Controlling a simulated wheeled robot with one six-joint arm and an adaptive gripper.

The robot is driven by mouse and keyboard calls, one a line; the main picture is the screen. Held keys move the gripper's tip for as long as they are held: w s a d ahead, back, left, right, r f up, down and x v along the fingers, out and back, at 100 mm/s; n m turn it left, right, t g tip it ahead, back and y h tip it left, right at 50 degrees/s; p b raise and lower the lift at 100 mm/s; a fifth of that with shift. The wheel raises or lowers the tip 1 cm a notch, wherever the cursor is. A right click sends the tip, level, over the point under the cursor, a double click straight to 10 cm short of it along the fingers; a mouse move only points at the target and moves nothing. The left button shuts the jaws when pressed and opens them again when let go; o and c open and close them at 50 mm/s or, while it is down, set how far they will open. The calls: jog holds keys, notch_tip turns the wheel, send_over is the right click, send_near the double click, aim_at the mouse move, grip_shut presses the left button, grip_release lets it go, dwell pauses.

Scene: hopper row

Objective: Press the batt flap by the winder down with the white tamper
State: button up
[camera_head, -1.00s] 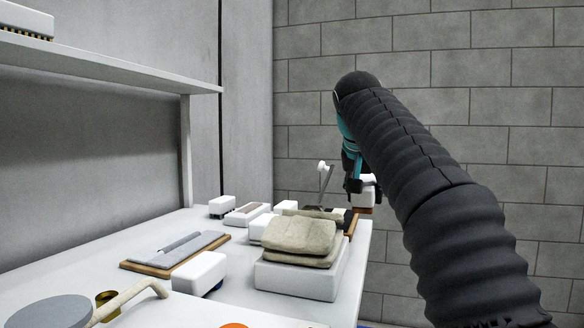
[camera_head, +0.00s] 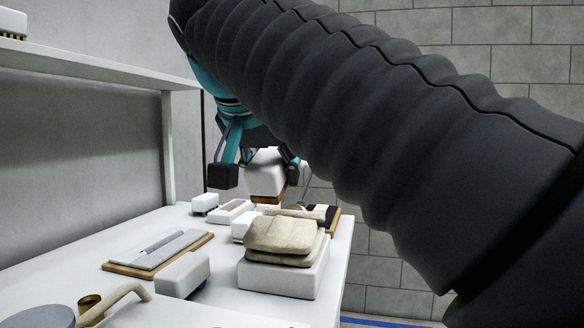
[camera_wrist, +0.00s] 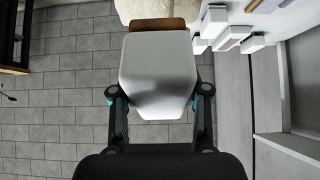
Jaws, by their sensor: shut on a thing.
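My gripper (camera_head: 258,174) is shut on the white tamper (camera_head: 266,165), a white block with a brown lower edge. It holds the tamper in the air, behind and above the beige batt (camera_head: 283,232) in the head view. The batt is a folded pad with an upper flap, lying on a white block (camera_head: 280,280). In the wrist view, the tamper (camera_wrist: 158,80) fills the space between the fingers, and part of the batt (camera_wrist: 155,8) shows beyond its brown edge. The winder is mostly hidden; a dark part on a wooden base (camera_head: 332,216) shows behind the batt.
A grey sheet on a wooden board (camera_head: 158,252), a white block (camera_head: 182,274) and a brass cup (camera_head: 90,304) lie nearer on the table. Small white brushes (camera_head: 204,203) stand behind. A shelf (camera_head: 90,75) overhangs the left side. The arm covers the right side.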

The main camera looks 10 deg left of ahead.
aim_at(283, 223)
jog(key=shift+f+b, duration=0.3)
jog(key=shift+f, duration=0.1)
jog(key=shift+w+f+b, duration=0.3)
jog(key=shift+f+b, duration=0.15)
jog(key=shift+f, duration=0.2)
jog(key=shift+w+f+b, duration=0.25)
jog(key=shift+f+b, duration=0.2)
jog(key=shift+f, duration=0.2)
jog(key=shift+w+f+b, duration=0.3)
jog(key=shift+f+b, duration=0.15)
jog(key=shift+f, duration=0.2)
jog(key=shift+w+d+f+b, duration=0.1)
jog(key=shift+w+f+b, duration=0.15)
jog(key=shift+f, duration=0.25)
jog(key=shift+w+a+f+b, duration=0.15)
jog(key=shift+f+b, duration=0.15)
jog(key=shift+f, duration=0.15)
jog(key=shift+w+d+f+b, duration=0.2)
jog(key=shift+f+b, duration=0.1)
jog(key=shift+f, duration=0.2)
jog(key=shift+r, duration=0.1)
